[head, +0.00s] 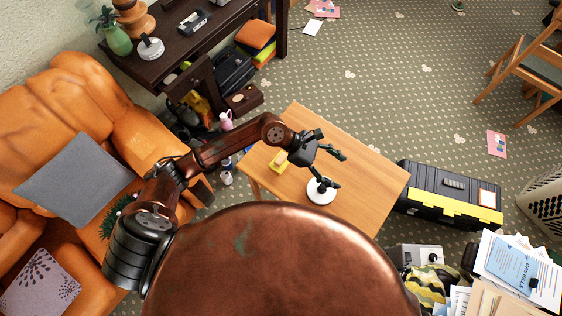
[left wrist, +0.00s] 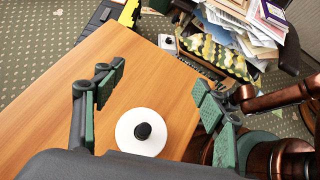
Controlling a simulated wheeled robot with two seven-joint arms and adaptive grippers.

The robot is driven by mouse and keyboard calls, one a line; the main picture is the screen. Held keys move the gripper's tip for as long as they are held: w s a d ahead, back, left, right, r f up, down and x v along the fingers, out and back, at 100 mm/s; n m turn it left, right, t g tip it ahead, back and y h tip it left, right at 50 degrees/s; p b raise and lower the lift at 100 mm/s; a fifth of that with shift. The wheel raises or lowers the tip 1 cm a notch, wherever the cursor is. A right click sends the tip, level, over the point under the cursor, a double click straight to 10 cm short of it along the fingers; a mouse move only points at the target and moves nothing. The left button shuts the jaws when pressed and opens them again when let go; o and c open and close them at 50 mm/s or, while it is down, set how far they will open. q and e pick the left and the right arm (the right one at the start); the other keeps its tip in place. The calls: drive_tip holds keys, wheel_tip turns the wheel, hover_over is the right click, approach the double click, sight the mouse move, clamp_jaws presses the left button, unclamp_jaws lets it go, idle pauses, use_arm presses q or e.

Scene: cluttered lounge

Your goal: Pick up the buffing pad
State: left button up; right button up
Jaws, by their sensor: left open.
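The buffing pad appears to be the white disc with a black knob (head: 322,193) lying flat on the wooden table in the head view. It also shows in the left wrist view (left wrist: 129,142), low between the fingers. My left gripper (head: 338,170) is open above the table, close to the pad, its fingers spread. In the left wrist view the open fingers (left wrist: 160,80) have nothing between their tips, and the pad lies nearer the palm side of the picture. My right gripper does not show.
The wooden table (head: 372,178) also holds a small yellow object (head: 278,161). A similar white disc (head: 150,50) stands on the dark desk (head: 172,65). A black and yellow toolbox (head: 440,188) is right of the table. Papers (head: 515,262) are piled at lower right.

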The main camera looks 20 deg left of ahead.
use_arm(q)
drive_tip(key=w+a+f+m+y, duration=0.3)
drive_tip(key=a+f+y, duration=0.3)
drive_tip(key=a+f, duration=0.3)
drive_tip(key=m+y, duration=0.1)
drive_tip(key=y, duration=0.4)
hover_over(281, 158)
drive_tip(key=shift+s+d+f, duration=0.15)
drive_tip(key=shift+d, duration=0.3)
drive_tip(key=f, duration=0.4)
drive_tip(key=a+f+b, duration=0.1)
drive_tip(key=f, duration=0.1)
drive_tip(key=shift+f, duration=0.85)
drive_tip(key=shift+c, duration=0.6)
drive_tip(key=c, duration=1.2)
